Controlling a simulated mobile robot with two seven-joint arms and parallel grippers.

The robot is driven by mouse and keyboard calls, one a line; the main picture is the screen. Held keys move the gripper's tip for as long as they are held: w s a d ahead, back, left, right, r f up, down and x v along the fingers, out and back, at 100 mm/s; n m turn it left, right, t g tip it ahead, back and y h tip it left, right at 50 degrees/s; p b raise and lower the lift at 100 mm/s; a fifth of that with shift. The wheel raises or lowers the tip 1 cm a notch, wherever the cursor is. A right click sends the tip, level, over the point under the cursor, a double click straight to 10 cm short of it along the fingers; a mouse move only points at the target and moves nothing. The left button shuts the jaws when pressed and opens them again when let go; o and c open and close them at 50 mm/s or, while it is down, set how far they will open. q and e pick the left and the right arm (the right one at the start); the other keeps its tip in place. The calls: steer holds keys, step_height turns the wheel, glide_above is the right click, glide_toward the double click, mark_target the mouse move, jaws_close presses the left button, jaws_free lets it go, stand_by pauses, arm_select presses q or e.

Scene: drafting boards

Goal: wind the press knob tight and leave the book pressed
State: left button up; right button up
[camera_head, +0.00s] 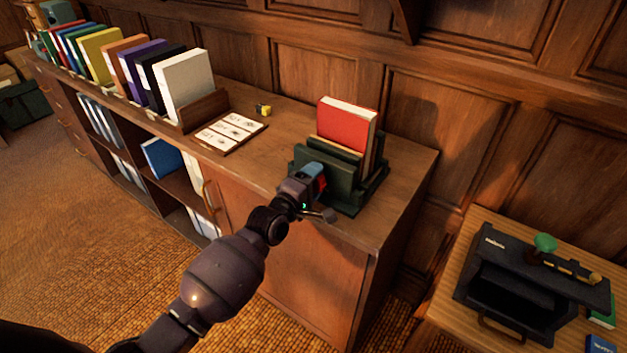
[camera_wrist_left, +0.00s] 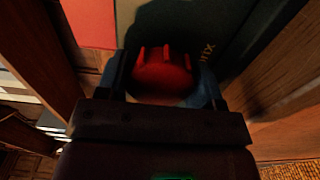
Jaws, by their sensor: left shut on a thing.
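A dark green press (camera_head: 345,200) stands near the right end of the wooden cabinet top. A red book (camera_head: 344,120) with pale page edges stands upright in the press, its upper part showing above the plates. My left gripper (camera_head: 319,182) is at the front of the press. The red press knob (camera_wrist_left: 163,75), with ridges on its face, sits between its two fingers in the left wrist view, and the gripper is shut on it. The knob's screw is hidden. I cannot tell how firmly the plates bear on the book. My right gripper is not in view.
A card with three pale panels (camera_head: 231,131) and a small yellow-and-black object (camera_head: 263,110) lie left of the press. A row of binders ends in a white one (camera_head: 188,85). A side table at lower right bears a black device (camera_head: 520,300) with a green knob (camera_head: 545,243).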

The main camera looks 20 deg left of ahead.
arm_select(q)
steer(key=shift+m, duration=0.4)
steer(key=shift+r+m+p, duration=0.1)
steer(key=shift+m+p, duration=0.3)
steer(key=shift+m, duration=0.4)
steer(key=m+p, duration=0.1)
steer(key=m, duration=0.3)
steer(key=shift+m, duration=0.4)
steer(key=m+p, duration=0.1)
steer(key=m, duration=1)
steer(key=shift+p, duration=0.3)
steer(key=m, duration=0.5)
steer(key=m+b, duration=0.1)
steer(key=m, duration=0.4)
steer(key=shift+m, duration=0.9)
